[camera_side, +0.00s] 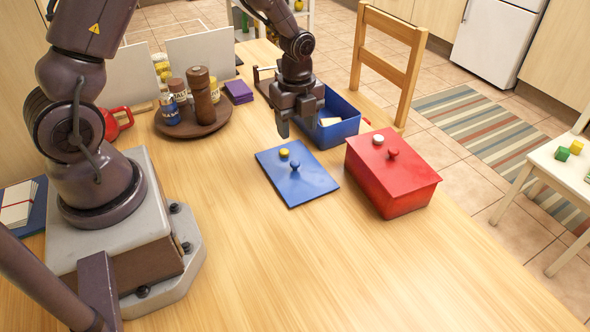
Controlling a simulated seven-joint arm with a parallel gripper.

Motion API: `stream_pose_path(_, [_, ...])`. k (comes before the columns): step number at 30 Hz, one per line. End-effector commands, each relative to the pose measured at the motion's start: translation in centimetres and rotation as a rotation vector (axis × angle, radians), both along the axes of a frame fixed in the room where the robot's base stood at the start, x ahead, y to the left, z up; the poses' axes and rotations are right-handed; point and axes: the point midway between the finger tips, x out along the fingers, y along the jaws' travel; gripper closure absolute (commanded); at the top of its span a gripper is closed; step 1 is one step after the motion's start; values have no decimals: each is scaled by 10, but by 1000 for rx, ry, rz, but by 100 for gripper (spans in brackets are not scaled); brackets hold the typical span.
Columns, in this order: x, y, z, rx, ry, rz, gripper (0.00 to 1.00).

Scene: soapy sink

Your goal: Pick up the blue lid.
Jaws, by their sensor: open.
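The blue lid (309,190) lies flat on the wooden table. It has a blue knob (295,166) near its middle and a small yellow disc (284,153) near its far edge. My gripper (297,130) is open and empty, fingers pointing down. In the picture it is above the far edge of the lid and in front of the open blue box (346,130). I cannot tell its exact height.
A red box (405,195) with a closed lid, a red knob and a white disc stands right of the blue lid. A round brown tray (160,127) with bottles and a mill stands at the left. A chair (385,65) is behind the blue box. The near table is clear.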

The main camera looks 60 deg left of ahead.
Motion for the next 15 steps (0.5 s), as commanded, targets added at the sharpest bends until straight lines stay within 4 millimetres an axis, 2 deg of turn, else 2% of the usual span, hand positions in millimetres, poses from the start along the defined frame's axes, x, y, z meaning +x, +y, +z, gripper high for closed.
stream_pose_path(1, [-1,0,-12,-1,7,0,46])
stream_pose_path(6, [-1,0,-39,-1,3,2,46])
stream_pose_path(13, [-1,0,-55,0,2,4,46])
stream_pose_path(15, [-3,0,-65,0,4,4,46])
